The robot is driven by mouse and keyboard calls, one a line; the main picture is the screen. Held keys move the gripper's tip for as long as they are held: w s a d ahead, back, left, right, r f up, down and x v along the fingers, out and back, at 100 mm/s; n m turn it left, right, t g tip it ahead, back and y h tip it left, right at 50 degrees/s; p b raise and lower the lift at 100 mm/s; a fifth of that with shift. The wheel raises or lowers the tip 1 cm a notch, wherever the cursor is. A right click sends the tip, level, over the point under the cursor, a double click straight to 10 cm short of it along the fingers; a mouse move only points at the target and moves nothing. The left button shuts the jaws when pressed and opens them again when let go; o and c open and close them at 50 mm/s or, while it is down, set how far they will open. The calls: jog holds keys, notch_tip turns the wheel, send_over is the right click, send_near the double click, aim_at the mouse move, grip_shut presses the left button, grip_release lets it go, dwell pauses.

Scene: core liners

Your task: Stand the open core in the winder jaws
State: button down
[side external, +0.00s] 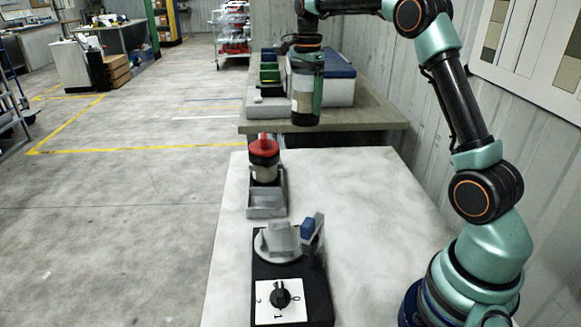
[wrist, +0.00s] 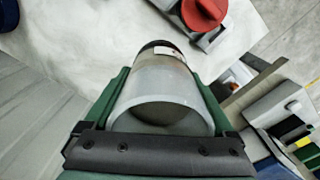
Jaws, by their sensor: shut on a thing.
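My gripper (side external: 308,82) is shut on a core (side external: 302,101), a clear tube with a pale section and a dark lower end. It holds the core roughly upright, high above the far part of the white table. In the wrist view, the green fingers of my gripper (wrist: 160,95) lie on both sides of the tube (wrist: 165,80). Its near end looks open. The winder (side external: 291,268) is a black box at the table's front with a grey round plate, grey jaws (side external: 283,240) and a blue jaw piece (side external: 308,229). The jaws look empty.
A red-capped core (side external: 264,160) stands in a grey tray (side external: 266,202) on the table's left side; its red cap shows in the wrist view (wrist: 204,12). A bench (side external: 372,118) with bins and a blue-lidded box (side external: 325,80) stands behind.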

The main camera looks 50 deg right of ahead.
jog(key=s+a+r, duration=0.1)
jog(key=s+a, duration=0.1)
jog(key=a, duration=0.4)
jog(key=s+a+r, duration=0.1)
jog(key=a+r, duration=0.1)
jog(key=a, duration=0.4)
send_over(280, 242)
notch_tip(280, 242, down, 20)
jog(key=shift+f, duration=0.1)
jog(key=shift+f, duration=0.1)
grip_release()
jog(key=shift+f, duration=0.1)
